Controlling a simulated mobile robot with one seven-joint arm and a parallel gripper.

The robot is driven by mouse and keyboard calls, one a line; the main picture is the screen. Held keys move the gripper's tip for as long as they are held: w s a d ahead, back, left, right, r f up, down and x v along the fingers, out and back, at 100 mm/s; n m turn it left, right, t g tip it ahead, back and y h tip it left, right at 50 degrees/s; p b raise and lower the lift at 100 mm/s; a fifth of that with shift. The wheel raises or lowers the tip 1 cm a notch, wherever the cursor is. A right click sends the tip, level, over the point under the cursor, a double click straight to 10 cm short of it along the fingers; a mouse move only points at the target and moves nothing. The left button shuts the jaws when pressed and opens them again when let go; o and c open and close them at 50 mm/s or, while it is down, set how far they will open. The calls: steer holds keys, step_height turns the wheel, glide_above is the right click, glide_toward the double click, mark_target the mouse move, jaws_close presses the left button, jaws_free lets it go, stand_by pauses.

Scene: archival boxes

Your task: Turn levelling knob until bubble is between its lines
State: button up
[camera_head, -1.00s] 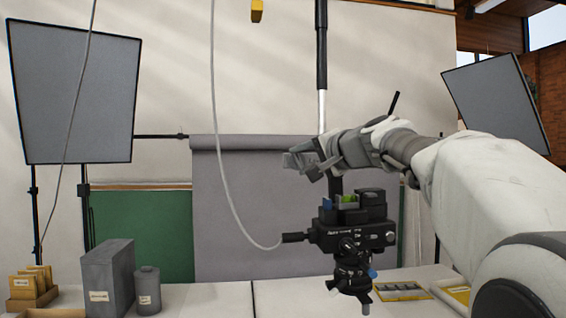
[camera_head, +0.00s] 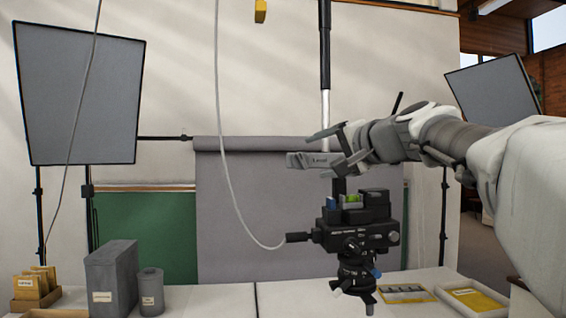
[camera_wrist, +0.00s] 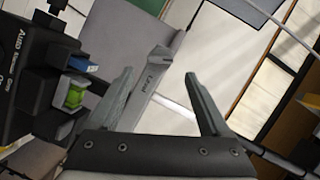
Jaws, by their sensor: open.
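A grey lever-like knob (camera_head: 312,161), marked with what reads as "Level", sticks out to the left above the head. In the wrist view the knob (camera_wrist: 154,76) appears between my fingertips, its contact with them unclear. My gripper (camera_head: 337,146) is open beside the knob, above the vial.
A cable (camera_head: 228,175) runs down to the head's left side. A grey box (camera_head: 112,277), a grey canister (camera_head: 150,290) and a wooden card tray (camera_head: 35,288) stand at the left of the white table (camera_head: 215,301). Yellow-labelled trays (camera_head: 473,300) lie at the right.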

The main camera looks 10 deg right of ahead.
steer(key=v, duration=1.1)
steer(key=shift+s, duration=0.25)
steer(key=s+a+f+n+g+h+p, duration=0.1)
steer(key=s+a+f+n+g+h, duration=0.1)
steer(key=s+f, duration=0.4)
steer(key=s+a+f+n+g+h+p, duration=0.2)
steer(key=s+f+n+g, duration=0.2)
steer(key=f, duration=1.2)
steer(key=s+a+f+n+g+h+p, duration=0.1)
steer(key=s+a+f+n+g+p, duration=0.1)
steer(key=s+f, duration=0.7)
step_height(320, 180, down, 2)
steer(key=shift+s+a+f+n+g+h, duration=0.1)
steer(key=shift+s+a+n+g+h, duration=0.25)
steer(key=shift+n+g, duration=0.4)
steer(key=shift+w, duration=0.15)
steer(key=shift+c, duration=0.2)
